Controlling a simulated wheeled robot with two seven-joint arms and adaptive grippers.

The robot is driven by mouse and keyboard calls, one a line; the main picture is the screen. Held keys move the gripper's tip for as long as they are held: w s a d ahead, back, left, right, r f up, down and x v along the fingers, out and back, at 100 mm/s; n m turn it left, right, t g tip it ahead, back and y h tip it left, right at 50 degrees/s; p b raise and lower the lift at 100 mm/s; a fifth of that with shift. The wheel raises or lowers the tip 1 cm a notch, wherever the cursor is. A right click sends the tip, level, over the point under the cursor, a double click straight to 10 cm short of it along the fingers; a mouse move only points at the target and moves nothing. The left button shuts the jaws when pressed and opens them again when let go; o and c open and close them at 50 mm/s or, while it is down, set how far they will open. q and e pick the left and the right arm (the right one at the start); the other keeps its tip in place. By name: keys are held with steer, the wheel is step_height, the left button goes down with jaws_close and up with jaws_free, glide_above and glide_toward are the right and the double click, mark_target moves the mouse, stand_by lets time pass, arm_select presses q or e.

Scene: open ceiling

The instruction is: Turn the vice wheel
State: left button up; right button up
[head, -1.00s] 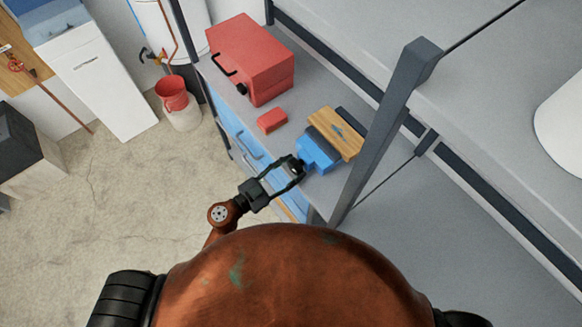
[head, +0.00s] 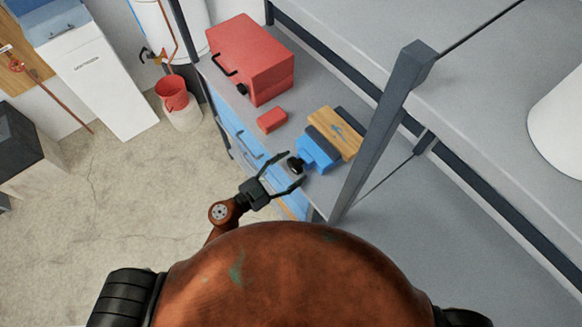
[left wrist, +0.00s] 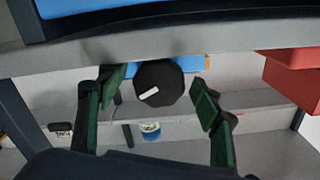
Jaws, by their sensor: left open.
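The blue vice (head: 318,154) stands on the grey workbench, with a wooden block (head: 336,133) at its jaws. Its dark round wheel (head: 295,165) faces my left arm. In the left wrist view the wheel (left wrist: 172,80) is a black disc with a short white mark slanting across it. My left gripper (head: 289,169) is open, with one finger on each side of the wheel. In the left wrist view a gap shows between the wheel and both green-padded fingers (left wrist: 158,98). My right gripper is not in view.
A red toolbox (head: 252,62) and a small red box (head: 271,120) stand on the bench left of the vice. A grey post (head: 383,130) rises close to the vice's right. Blue drawers (head: 238,135) line the bench front.

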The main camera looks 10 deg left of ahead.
arm_select(q)
steer(key=v, duration=1.2)
